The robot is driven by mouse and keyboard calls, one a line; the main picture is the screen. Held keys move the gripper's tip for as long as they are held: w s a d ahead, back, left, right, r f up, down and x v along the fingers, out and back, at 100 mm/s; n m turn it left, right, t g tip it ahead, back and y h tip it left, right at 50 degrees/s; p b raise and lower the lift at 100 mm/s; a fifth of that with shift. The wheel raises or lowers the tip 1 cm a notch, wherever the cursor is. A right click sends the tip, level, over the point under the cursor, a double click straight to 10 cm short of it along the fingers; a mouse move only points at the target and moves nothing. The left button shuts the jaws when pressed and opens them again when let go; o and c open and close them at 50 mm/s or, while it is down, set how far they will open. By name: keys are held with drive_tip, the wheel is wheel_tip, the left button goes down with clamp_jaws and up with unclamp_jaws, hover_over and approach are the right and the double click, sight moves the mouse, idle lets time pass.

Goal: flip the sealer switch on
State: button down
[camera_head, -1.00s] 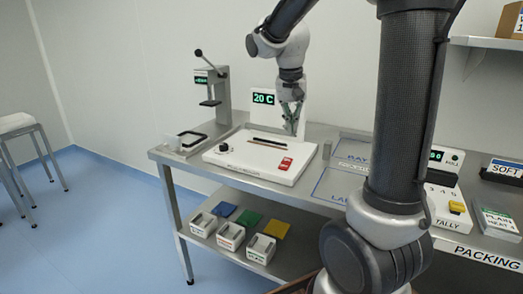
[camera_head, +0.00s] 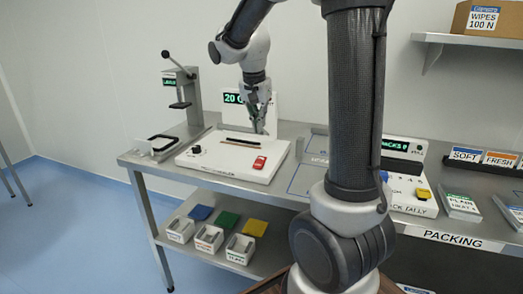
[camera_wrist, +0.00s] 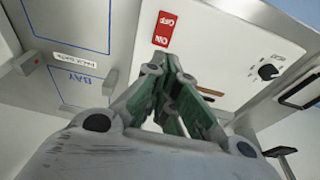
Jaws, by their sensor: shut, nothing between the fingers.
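The sealer (camera_head: 215,165) is a white slab on the steel table, with a dark bar across its top and a black knob (camera_head: 196,150) at its left. Its red switch (camera_head: 259,163) is at the right front; in the wrist view the red switch (camera_wrist: 164,28) bears ON and OFF marks. I cannot tell which side is pressed. My gripper (camera_head: 259,130) is shut and empty, pointing down above the sealer's right rear part. In the wrist view the fingertips (camera_wrist: 168,60) appear close to the switch, with a gap; contact does not show.
A lever press (camera_head: 182,90) stands behind left, and a display reading 20 (camera_head: 233,98) stands behind my gripper. A black-framed tray (camera_head: 160,145) lies left of the sealer. Blue-outlined table areas (camera_head: 303,180) are to the right. A counter with a yellow button (camera_head: 423,193) is farther right.

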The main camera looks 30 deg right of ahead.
sight(261, 158)
drive_tip(key=x, duration=1.1)
drive_tip(key=shift+d, duration=0.1)
drive_tip(key=shift+w+d+f+g+y, duration=0.15)
drive_tip(key=shift+d+f+g+y, duration=0.1)
drive_tip(key=shift+f+g+y, duration=0.25)
drive_tip(key=shift+a, duration=0.2)
drive_tip(key=shift+s+a+r, duration=0.35)
drive_tip(key=shift+s+a, duration=0.1)
drive_tip(key=shift+s, duration=0.05)
